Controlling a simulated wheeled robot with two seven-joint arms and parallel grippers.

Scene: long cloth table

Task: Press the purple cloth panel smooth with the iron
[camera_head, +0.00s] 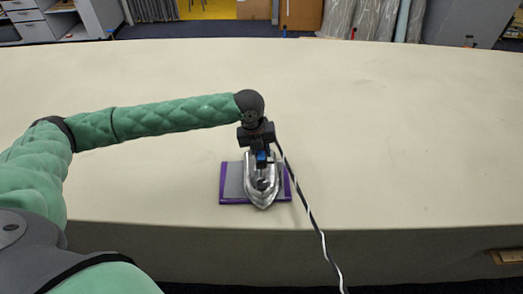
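The purple cloth panel (236,201) lies flat near the table's front edge. It shows a purple border around a greyish inner area, partly covered by the iron. The silver iron (262,192) is over the panel's right half, its pointed end toward the front edge. My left gripper (262,158) is at the iron's back, upper part and appears shut on it. The fingers are small and dark, so the exact grip is hard to see. I cannot tell whether the iron's sole touches the cloth. My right gripper is out of view.
A black-and-white cord (311,217) runs from near my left wrist over the table's front edge. The long pale table (420,130) is otherwise clear on both sides and behind. Cabinets and wrapped rolls stand beyond its far edge.

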